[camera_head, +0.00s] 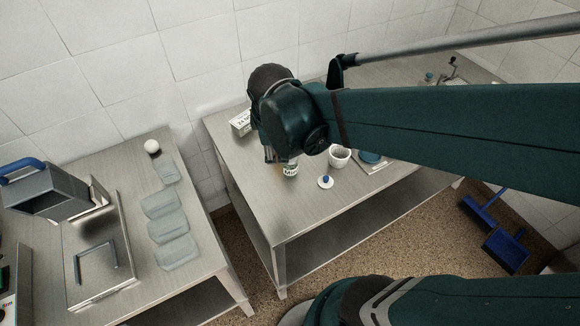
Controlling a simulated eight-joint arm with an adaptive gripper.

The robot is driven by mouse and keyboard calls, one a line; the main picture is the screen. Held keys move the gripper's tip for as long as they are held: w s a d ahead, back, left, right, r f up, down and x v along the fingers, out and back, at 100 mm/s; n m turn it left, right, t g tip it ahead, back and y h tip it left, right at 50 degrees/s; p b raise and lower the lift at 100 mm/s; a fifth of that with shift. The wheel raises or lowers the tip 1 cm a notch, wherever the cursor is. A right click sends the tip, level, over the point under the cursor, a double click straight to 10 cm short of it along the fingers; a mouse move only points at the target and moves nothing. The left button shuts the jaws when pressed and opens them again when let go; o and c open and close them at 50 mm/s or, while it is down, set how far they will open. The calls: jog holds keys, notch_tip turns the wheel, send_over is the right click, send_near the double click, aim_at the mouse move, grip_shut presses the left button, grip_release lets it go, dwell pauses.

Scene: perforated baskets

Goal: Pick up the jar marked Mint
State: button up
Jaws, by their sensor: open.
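A small jar (290,171) with a pale label and dark lettering stands upright on the right-hand metal table. The lettering is too small to read for certain. My gripper (279,159) points down from the end of my arm, right at the jar's upper part. It is open, with one finger visible just left of the jar. The jar's top is hidden by the gripper, and I cannot tell whether the fingers touch it or stand around it.
A white cup (340,157), a white lid with a blue knob (326,182) and a blue round item (370,157) lie right of the jar. A white box (241,122) stands behind left. The table's front left is clear. Another table (195,215) holds trays.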

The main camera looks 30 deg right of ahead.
aim_at(290, 161)
jog(key=w+d+f+n+g+h+b, duration=0.2)
jog(key=w+d+f+n, duration=0.2)
jog(key=f+n, duration=0.5)
jog(key=shift+w+d+f+n, duration=0.15)
jog(key=shift+f+n, duration=0.15)
jog(key=shift+f, duration=0.45)
jog(key=shift+x, duration=1.3)
jog(key=shift+f+b, duration=0.1)
jog(key=shift+b, duration=0.2)
jog(key=shift+b+x, duration=0.55)
jog(key=shift+x, duration=1.95)
jog(key=shift+d, duration=0.1)
jog(key=c, duration=1.1)
